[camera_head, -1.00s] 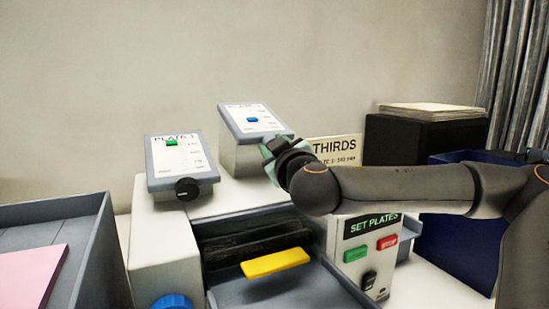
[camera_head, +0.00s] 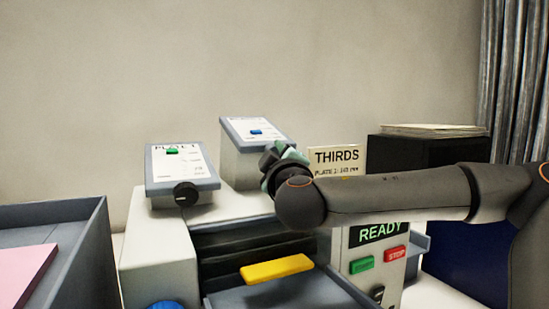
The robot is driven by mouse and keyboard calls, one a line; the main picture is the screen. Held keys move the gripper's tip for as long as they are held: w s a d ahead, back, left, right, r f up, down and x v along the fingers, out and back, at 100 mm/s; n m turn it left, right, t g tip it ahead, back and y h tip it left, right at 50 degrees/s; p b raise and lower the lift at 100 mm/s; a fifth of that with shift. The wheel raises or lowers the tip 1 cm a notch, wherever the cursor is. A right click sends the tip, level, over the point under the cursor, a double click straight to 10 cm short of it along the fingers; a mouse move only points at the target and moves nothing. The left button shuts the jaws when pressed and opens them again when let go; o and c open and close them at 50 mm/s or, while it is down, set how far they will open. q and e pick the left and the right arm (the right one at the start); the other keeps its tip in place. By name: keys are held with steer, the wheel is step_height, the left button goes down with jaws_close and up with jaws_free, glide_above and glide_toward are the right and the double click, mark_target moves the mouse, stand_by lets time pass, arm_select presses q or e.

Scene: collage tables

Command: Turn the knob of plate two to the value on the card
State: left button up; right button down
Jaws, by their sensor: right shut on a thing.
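Plate two's panel (camera_head: 250,129), with a blue marker (camera_head: 256,132) on its scale, stands at the back centre. My right gripper (camera_head: 281,155) is at its lower right corner, shut on plate two's knob, which it largely hides. The card (camera_head: 336,158) reads "THIRDS" with a small plate line below; its figure is too blurred to read surely. Plate one's panel (camera_head: 180,165), with a green marker (camera_head: 172,151) and a black knob (camera_head: 186,195), stands to the left. My left gripper is not in view.
The machine's display (camera_head: 380,232) reads "READY", above a green button (camera_head: 362,263) and a red stop button (camera_head: 396,254). A yellow bar (camera_head: 277,268) lies at the front. A grey tray (camera_head: 85,245) with pink sheets is left; a black box (camera_head: 420,151) is right.

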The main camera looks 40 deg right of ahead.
steer(key=c, duration=0.5)
jaws_free()
steer(key=shift+s+f, duration=0.1)
